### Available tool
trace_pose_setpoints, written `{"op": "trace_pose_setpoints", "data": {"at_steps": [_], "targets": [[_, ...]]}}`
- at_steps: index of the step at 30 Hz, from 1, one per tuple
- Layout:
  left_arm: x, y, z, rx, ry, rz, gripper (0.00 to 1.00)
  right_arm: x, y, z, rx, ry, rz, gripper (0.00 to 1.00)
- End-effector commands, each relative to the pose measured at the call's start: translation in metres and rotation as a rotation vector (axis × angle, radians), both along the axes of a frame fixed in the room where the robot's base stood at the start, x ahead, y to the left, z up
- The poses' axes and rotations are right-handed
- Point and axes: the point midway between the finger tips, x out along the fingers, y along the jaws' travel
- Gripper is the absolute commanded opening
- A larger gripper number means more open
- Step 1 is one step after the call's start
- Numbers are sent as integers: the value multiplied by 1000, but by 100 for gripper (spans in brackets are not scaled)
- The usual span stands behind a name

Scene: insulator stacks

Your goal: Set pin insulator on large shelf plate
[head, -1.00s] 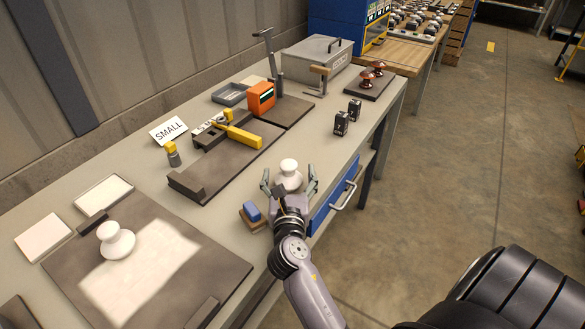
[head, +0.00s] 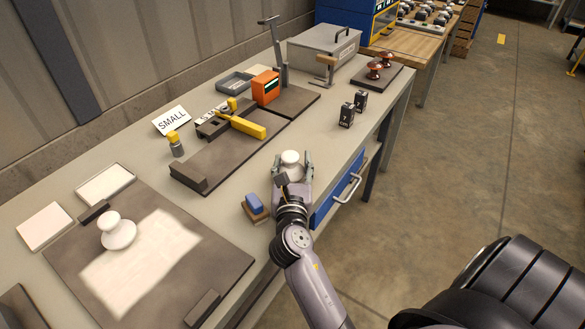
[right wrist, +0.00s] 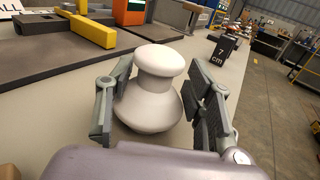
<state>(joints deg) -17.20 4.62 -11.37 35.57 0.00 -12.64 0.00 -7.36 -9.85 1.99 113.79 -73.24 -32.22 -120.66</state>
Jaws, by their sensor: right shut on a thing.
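A white pin insulator (head: 291,160) with a rounded head and wider body stands upright near the front edge of the workbench. My right gripper (head: 293,177) is shut on it, with a finger on each side. The right wrist view shows the same insulator (right wrist: 152,95) between the finger pads. A second white insulator (head: 117,232) stands on the large dark mat (head: 75,245) at the left. No plate can be identified for certain as the large shelf plate. My left gripper is not in view.
A blue block on a brown base (head: 255,206) sits left of my right gripper. Dark plates (head: 225,160) with a yellow tool and an orange device lie behind, beside a SMALL sign (head: 171,121). Two black weights (head: 347,115) and reddish insulators (head: 375,70) stand farther back.

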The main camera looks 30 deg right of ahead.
Motion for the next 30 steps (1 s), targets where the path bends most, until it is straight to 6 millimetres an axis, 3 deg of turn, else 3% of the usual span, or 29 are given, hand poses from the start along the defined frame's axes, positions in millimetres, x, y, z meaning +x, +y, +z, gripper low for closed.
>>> {"op": "trace_pose_setpoints", "data": {"at_steps": [5,16,23,30], "targets": [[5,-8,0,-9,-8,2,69,0,0,0,-1,-1,1,25],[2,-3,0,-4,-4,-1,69,0,0,1,-2,-2,1,0],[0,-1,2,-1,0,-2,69,0,0,4,-1,-2,0,0],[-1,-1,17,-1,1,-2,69,0,0,34,-1,-4,1,0]]}}
